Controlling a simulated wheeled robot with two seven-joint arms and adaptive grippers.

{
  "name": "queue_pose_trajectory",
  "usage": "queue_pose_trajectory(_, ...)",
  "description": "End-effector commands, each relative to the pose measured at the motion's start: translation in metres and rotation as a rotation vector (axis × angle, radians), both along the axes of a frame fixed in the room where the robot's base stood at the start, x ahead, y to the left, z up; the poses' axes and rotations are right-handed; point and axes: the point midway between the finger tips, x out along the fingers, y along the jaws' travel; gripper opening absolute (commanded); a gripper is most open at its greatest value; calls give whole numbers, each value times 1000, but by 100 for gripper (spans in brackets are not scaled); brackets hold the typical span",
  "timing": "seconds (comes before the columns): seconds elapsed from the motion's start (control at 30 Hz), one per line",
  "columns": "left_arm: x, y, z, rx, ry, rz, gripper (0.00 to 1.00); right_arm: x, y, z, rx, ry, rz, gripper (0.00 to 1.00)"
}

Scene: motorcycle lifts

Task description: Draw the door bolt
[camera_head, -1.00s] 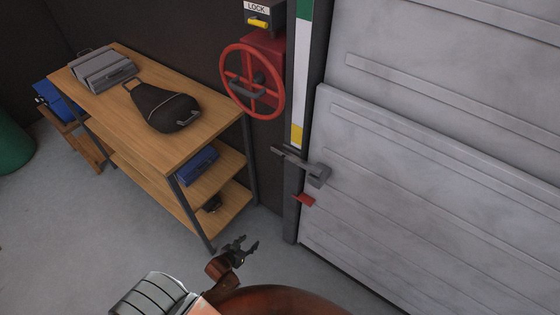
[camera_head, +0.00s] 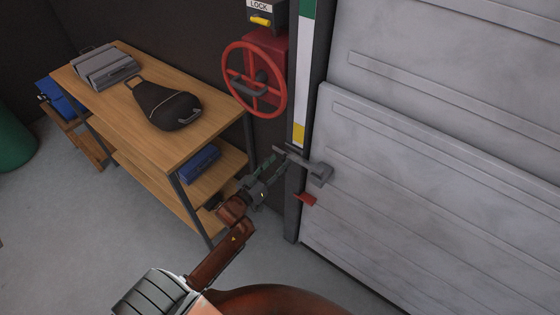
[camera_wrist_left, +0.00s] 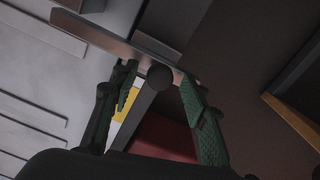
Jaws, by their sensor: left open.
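The door bolt (camera_head: 318,173) is a grey bar and bracket at the left edge of the pale metal door (camera_head: 420,180); its bar reaches left across the dark door post. My left gripper (camera_head: 274,160) is open at the bar's left end. In the left wrist view, the fingers (camera_wrist_left: 158,82) stand apart on either side of a dark round knob (camera_wrist_left: 160,77) just beneath the flat bolt bar (camera_wrist_left: 110,35). I cannot tell whether either finger touches the knob. My right gripper is not in view.
A red handwheel (camera_head: 254,80) and a LOCK box (camera_head: 264,14) with a yellow lever are above the bolt. A red tab (camera_head: 306,199) is below it. A wooden shelf unit (camera_head: 190,145) with a black bag (camera_head: 165,105) stands left, close to my left arm.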

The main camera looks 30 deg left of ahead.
Motion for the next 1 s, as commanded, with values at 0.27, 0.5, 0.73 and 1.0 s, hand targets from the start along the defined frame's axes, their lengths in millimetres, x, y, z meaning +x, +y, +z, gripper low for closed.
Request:
queue_pose_trajectory(0.27,18,-2,-1,1,2,1,41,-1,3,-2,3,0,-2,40)
queue_pose_trajectory(0.5,18,-1,-1,1,2,1,39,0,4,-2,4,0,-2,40)
queue_pose_trajectory(0.73,18,-1,-1,1,2,1,24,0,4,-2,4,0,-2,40)
queue_pose_trajectory(1.0,18,-1,-1,1,2,1,5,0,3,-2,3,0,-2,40)
